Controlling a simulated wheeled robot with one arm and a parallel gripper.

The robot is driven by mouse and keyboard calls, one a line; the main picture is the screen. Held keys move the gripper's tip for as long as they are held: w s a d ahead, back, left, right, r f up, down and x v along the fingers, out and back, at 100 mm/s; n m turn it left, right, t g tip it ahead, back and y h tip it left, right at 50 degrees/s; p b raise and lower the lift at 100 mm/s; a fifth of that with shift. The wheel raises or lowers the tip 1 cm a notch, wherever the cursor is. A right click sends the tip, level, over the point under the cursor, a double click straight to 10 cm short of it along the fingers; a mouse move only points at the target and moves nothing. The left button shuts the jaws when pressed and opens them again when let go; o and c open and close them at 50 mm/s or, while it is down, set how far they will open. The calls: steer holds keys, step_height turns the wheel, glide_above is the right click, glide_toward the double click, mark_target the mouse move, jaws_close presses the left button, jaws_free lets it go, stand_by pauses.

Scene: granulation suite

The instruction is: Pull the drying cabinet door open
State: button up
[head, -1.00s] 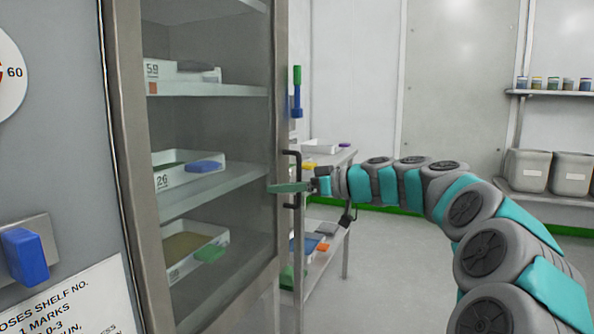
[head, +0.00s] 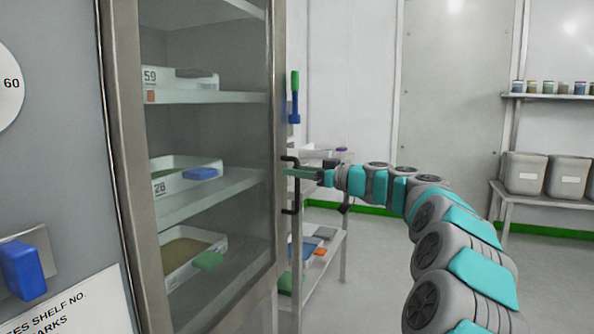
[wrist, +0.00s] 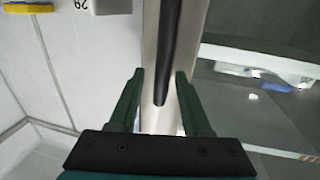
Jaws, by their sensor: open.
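The drying cabinet door (head: 274,120) is a glass panel in a steel frame, and it looks closed. Its black bar handle (head: 290,208) stands upright on the right-hand frame. My gripper (head: 288,172) is at the upper part of the handle, its green fingers pointing left at the door.
Behind the glass, shelves hold white trays (head: 188,255). A steel cart (head: 343,250) with small items stands just right of the cabinet. A rack (head: 508,205) with grey bins is at the far right. The floor between is clear.

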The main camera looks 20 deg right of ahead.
jaws_close()
stand_by(0.4)
stand_by(1.1)
